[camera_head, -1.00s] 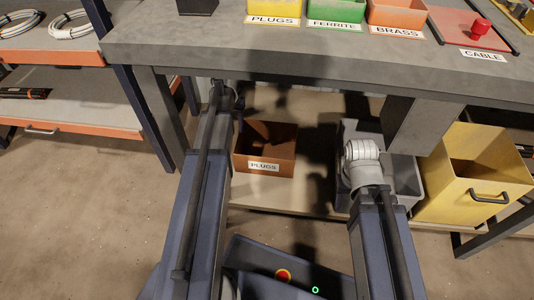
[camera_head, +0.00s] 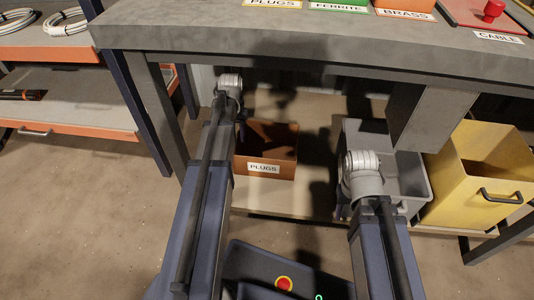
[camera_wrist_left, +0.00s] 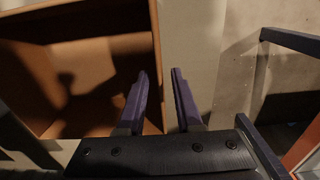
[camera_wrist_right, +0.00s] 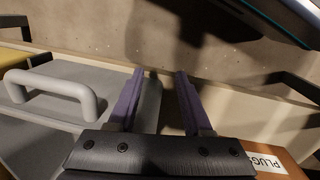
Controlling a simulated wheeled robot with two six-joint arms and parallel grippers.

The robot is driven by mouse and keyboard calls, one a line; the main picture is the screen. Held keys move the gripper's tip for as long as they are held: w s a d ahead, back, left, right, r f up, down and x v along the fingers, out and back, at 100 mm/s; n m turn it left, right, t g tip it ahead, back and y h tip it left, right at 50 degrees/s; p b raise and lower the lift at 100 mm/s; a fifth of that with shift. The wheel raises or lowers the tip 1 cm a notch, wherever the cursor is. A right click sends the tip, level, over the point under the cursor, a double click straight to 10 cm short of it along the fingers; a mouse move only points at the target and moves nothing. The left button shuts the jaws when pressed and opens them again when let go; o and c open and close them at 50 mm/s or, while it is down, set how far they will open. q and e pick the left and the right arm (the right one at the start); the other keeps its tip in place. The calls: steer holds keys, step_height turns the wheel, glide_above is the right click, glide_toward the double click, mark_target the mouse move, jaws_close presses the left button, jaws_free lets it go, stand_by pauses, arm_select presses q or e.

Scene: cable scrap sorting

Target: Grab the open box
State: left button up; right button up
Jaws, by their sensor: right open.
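An open orange-brown box (camera_head: 264,168) labelled PLUGS stands on the low shelf under the workbench. In the left wrist view its inside and rim (camera_wrist_left: 157,60) show at the left. My left gripper (camera_wrist_left: 160,72) is open, with the side wall's edge seen between its fingers; contact cannot be told. In the head view that gripper is mostly hidden behind its arm. My right gripper (camera_wrist_right: 158,72) is open and empty, between a grey bin (camera_wrist_right: 50,128) with a handle and the box's labelled side (camera_wrist_right: 285,165). The grey bin also shows in the head view (camera_head: 410,180).
A yellow bin (camera_head: 462,195) with a dark handle stands right of the grey bin. The workbench (camera_head: 300,38) overhangs the boxes, with a table leg (camera_head: 160,110) left of my left arm. A shelf rack (camera_head: 70,105) stands farther left. The floor at left is clear.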

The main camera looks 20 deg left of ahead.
arm_select(q)
jaws_close()
stand_by(1.2)
